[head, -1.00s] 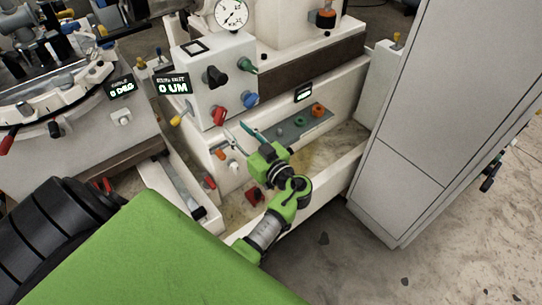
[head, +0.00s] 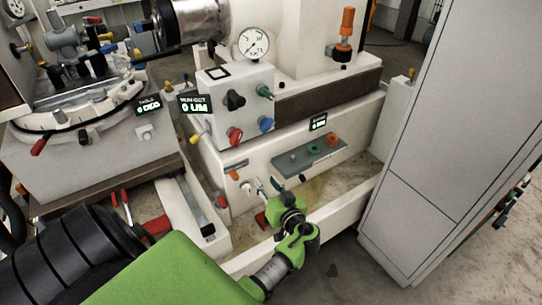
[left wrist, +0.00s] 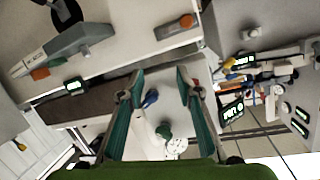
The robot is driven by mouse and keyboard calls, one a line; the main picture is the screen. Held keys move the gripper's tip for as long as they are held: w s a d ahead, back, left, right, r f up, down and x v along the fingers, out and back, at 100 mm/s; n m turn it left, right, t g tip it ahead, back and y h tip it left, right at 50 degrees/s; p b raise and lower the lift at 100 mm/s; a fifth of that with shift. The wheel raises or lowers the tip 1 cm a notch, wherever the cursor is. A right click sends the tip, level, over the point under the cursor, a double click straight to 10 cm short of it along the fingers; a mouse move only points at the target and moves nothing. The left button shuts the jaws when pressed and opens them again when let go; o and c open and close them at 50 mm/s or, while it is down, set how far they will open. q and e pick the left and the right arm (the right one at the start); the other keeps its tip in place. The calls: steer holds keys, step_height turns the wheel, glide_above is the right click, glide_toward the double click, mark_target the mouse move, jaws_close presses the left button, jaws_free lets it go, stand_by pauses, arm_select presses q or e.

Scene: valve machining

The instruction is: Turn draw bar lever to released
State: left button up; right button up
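No label marks the draw bar lever, and I cannot tell which control it is. The white control box (head: 214,108) carries a black knob (head: 235,99), a green handle (head: 265,91), a red knob (head: 235,137), a blue knob (head: 267,124) and a yellow handle (head: 200,137). Below, a grey plate (head: 293,159) bears a green knob (head: 313,149) and an orange knob (head: 333,139). My left gripper (head: 267,183) is in front of the machine's lower face, below the box. In the left wrist view its teal fingers (left wrist: 157,78) are apart with nothing between them. My right gripper is out of view.
A tall grey cabinet (head: 440,130) stands at the right. A white tray wall (head: 340,212) runs along the machine's front. A round table unit (head: 75,112) stands at the left. Bare floor shows beside the cabinet.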

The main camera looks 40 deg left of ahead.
arm_select(q)
steer(key=s+d+f+m+h+p, duration=0.1)
steer(key=s+d+f+m+h, duration=0.1)
steer(key=f, duration=0.6)
steer(key=s+d+f+m+h, duration=0.3)
steer(key=f+m, duration=0.1)
steer(key=f, duration=0.5)
steer(key=shift+d+g+p, duration=0.3)
steer(key=shift+d+p, duration=0.1)
steer(key=shift+o, duration=0.4)
steer(key=shift+s, duration=0.1)
